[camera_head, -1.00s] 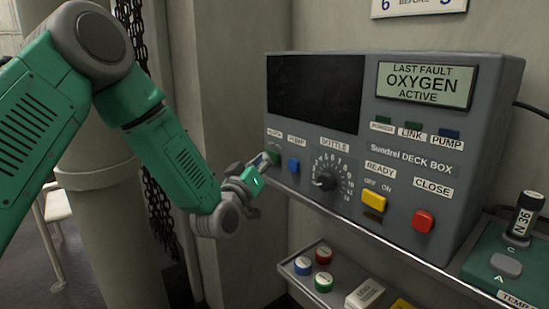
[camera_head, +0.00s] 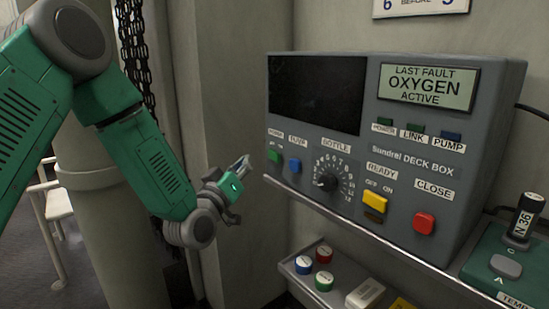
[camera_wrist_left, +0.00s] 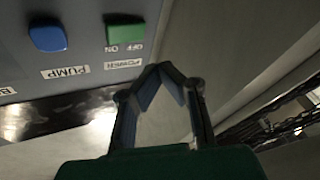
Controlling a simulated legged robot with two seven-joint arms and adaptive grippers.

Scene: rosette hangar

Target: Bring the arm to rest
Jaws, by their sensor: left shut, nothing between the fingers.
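My left gripper (camera_head: 243,163) is shut with nothing in it. It hangs in the air to the left of the grey deck box (camera_head: 445,165), apart from the green power button (camera_head: 273,156). In the left wrist view the fingertips of the gripper (camera_wrist_left: 160,68) meet in a point, and the green button (camera_wrist_left: 125,30) and the blue pump button (camera_wrist_left: 47,35) show beyond them at the upper left. My green left arm comes in from the left. My right gripper is not in view.
A bottle dial (camera_head: 327,183), a yellow switch (camera_head: 375,201) and a red close button (camera_head: 424,223) sit on the box front. A dark chain (camera_head: 130,45) and a pillar (camera_head: 105,225) stand at the left.

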